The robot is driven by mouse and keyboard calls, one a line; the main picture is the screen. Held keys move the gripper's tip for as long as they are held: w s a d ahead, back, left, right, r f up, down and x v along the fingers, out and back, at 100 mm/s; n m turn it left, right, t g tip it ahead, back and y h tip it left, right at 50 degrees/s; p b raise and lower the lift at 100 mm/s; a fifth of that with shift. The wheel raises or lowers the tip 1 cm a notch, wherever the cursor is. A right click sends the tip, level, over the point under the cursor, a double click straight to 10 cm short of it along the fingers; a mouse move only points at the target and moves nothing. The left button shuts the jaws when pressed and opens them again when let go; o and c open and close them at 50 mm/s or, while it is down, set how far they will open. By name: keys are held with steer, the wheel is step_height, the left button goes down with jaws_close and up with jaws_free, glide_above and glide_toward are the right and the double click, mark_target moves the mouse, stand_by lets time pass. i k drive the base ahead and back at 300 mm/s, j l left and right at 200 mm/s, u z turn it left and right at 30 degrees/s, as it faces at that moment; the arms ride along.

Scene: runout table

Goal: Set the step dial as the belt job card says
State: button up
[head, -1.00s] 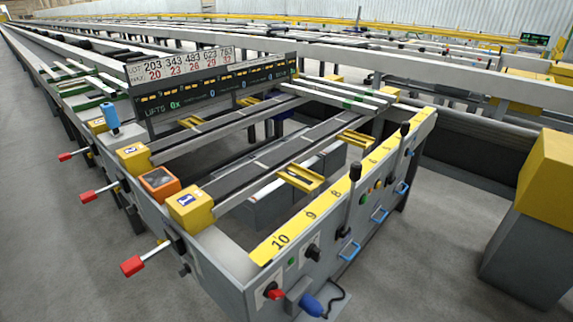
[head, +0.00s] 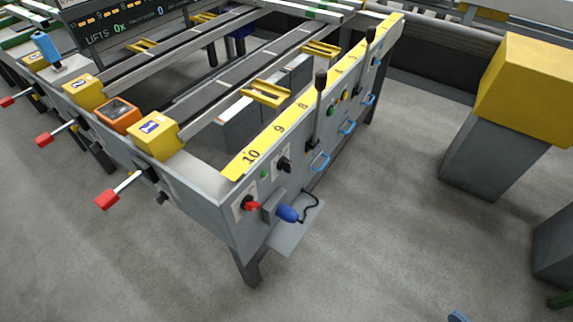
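The end panel (head: 226,212) of the grey runout table faces me. It carries a black rotary knob (head: 284,164) and a red knob (head: 250,204). I cannot tell which one is the step dial, and their settings are too small to read. A dark display (head: 135,22) at the upper left shows "LIFTS 0x"; most of it is cut off. I cannot make out a belt job card. My gripper is not in view.
A yellow scale strip (head: 278,128) numbered 10, 9, 8 tops the panel. Black levers (head: 319,95), blue handles (head: 320,162) and a blue plug-like part (head: 287,213) project from it. A yellow-topped grey post (head: 488,155) stands right. The floor (head: 390,230) between is clear.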

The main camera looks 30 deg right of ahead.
mark_target(284, 164)
steer(key=u, duration=4.95)
steer(key=z, duration=3.95)
steer(key=k+l+z, duration=0.15)
steer(key=l+z, duration=0.6)
steer(key=k+l+z, duration=0.1)
steer(key=l+z, duration=0.3)
steer(key=j, duration=0.15)
